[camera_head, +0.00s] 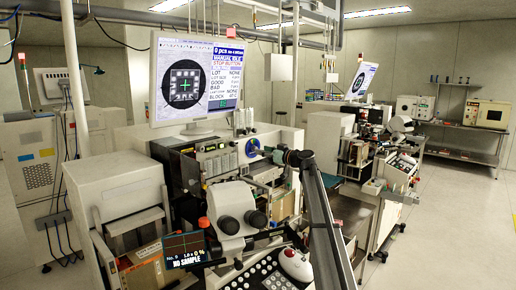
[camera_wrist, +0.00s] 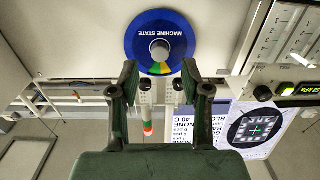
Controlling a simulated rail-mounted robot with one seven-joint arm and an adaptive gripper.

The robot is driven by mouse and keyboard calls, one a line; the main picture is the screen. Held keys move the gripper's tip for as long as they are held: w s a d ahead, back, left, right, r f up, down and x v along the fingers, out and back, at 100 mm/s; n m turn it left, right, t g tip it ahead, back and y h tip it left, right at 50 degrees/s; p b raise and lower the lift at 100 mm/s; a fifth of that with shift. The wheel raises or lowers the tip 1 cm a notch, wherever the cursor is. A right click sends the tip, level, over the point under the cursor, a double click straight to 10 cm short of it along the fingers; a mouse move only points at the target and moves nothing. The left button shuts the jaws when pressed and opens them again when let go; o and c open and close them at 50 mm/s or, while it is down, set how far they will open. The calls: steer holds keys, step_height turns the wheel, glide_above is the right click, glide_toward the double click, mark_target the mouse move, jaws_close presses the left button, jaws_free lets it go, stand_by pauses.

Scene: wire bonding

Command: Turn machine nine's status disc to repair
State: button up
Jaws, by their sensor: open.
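The status disc (camera_wrist: 131,40) is a round blue disc in the wrist view, with upside-down "MACHINE STATE" lettering. It has a grey round centre and green, yellow and orange wedges at its lower edge in that view. In the head view the blue disc (camera_head: 252,147) is on the front of the nearest machine, partly covered by my gripper. My gripper (camera_wrist: 160,72) is open, its two fingers apart on either side of the disc's lower edge as pictured. My gripper (camera_head: 272,154) also shows beside the disc in the head view.
A monitor (camera_head: 196,78) stands above the machine. More machines stand behind to the right. Open floor (camera_head: 430,230) lies at the right.

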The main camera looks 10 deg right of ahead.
steer(key=shift+p+x, duration=0.35)
steer(key=shift+x, duration=1.7)
jaws_close()
